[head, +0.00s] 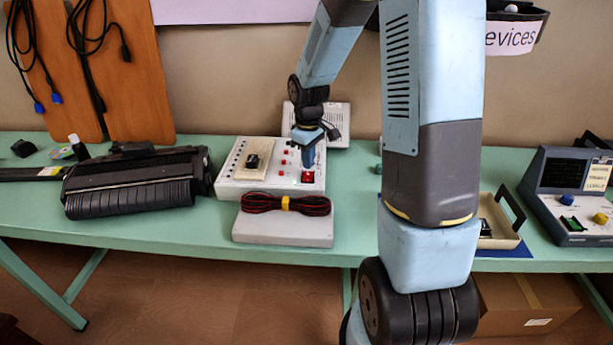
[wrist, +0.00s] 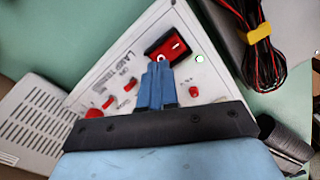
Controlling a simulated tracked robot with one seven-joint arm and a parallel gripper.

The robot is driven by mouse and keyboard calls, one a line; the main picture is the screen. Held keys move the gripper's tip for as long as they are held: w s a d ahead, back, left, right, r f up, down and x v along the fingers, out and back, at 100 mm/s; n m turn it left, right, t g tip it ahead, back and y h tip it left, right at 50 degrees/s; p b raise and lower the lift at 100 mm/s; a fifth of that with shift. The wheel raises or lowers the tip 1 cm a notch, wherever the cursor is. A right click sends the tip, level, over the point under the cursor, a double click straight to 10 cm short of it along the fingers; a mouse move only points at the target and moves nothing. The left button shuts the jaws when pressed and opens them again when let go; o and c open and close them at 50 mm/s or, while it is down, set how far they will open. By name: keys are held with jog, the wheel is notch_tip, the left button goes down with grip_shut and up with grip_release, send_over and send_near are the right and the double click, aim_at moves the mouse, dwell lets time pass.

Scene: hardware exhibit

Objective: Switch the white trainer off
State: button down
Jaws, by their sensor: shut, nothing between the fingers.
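The white trainer (head: 230,183) lies on the green table, left of my arm in the head view. Its sloping white panel (wrist: 125,75) fills the middle of the wrist view. A red rocker switch (head: 308,176) in a black frame sits near its front right corner. In the wrist view the switch (wrist: 170,47) is just beyond my fingertips, and a small green light shows beside it. My gripper (head: 309,158) is shut and empty, pointing down over the panel; its blue fingers (wrist: 157,72) lie close to the switch. I cannot tell whether they touch it.
A grey box (head: 280,228) with a coiled red-black cable (head: 285,204) stands in front of the trainer. A black printer-like device (head: 135,182) lies to its left. A white vented box (head: 337,120) is behind it. A grey instrument (head: 575,195) stands far right.

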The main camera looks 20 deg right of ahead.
aim_at(308, 173)
jog(key=shift+r, duration=2.6)
jog(key=s+r+m+t, duration=0.2)
jog(key=s+r+m, duration=0.1)
jog(key=s+r, duration=0.7)
jog(key=s+r+m+t, duration=0.3)
jog(key=s+r, duration=0.6)
jog(key=s, duration=0.6)
jog(key=shift+a+r+m+t, duration=0.2)
jog(key=shift+r+m+t, duration=0.15)
jog(key=shift+m, duration=0.45)
